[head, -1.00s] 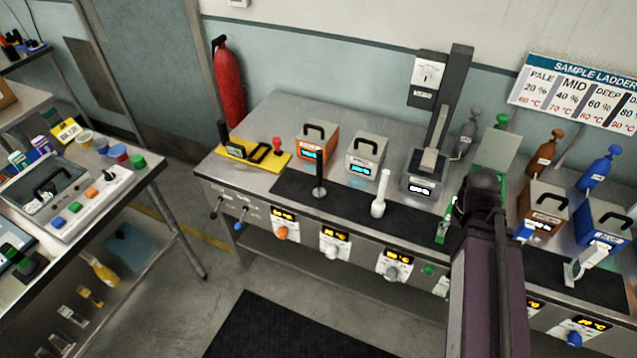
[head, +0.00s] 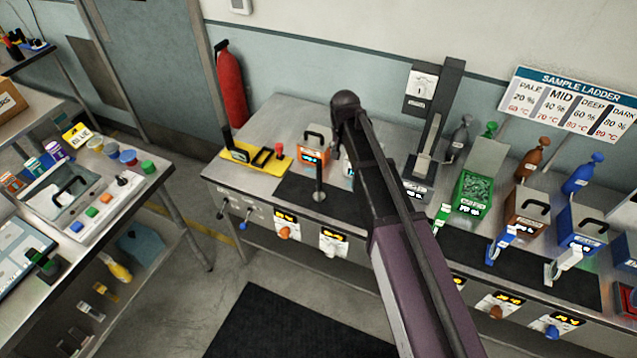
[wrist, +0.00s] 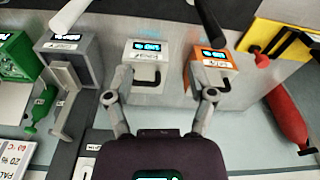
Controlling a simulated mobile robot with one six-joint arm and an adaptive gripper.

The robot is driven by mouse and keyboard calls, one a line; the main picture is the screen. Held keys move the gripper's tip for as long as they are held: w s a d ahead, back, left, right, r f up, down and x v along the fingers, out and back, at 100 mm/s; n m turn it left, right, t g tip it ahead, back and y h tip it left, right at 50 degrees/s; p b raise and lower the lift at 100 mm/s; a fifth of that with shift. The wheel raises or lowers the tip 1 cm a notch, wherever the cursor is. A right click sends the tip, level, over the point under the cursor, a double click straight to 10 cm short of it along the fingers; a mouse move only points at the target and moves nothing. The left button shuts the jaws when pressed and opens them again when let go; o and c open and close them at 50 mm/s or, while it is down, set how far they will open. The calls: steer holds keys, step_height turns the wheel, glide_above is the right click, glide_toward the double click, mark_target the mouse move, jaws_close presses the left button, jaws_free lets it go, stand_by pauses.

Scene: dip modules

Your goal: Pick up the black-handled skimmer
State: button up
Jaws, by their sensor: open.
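The black-handled skimmer (head: 319,185) stands upright on the dark strip along the bench front, in front of the orange box. In the wrist view its black handle (wrist: 208,25) enters from the top edge, in front of the orange box. My gripper (wrist: 160,78) is open and empty, its fingers spread over the grey box, apart from the handle. The handle is beyond the right fingertip, towards the top of the picture. In the head view my arm hides the gripper's fingers.
An orange box (head: 314,148) and a grey box (wrist: 148,72) stand behind the strip. A white handle (wrist: 70,15) is at the wrist view's upper left. A yellow tray (head: 256,156) lies left of the boxes. A tall grey stand (wrist: 70,95) is nearby.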

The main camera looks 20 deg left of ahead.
steer(key=p, duration=0.1)
glide_toward(318, 160)
steer(key=shift+s+d+f, duration=0.1)
steer(key=shift+f, duration=0.1)
steer(key=shift+f, duration=0.1)
steer(key=f+b, duration=0.5)
steer(key=w+f+b, duration=0.1)
steer(key=f+b, duration=0.2)
steer(key=shift+f, duration=0.2)
stand_by(0.4)
stand_by(0.4)
steer(key=shift+w+f+b, duration=0.25)
steer(key=shift+f+b, duration=1.05)
steer(key=shift+b, duration=0.1)
steer(key=shift+w+f+b, duration=0.25)
steer(key=shift+f+b, duration=1)
steer(key=shift+b, duration=0.1)
jaws_close()
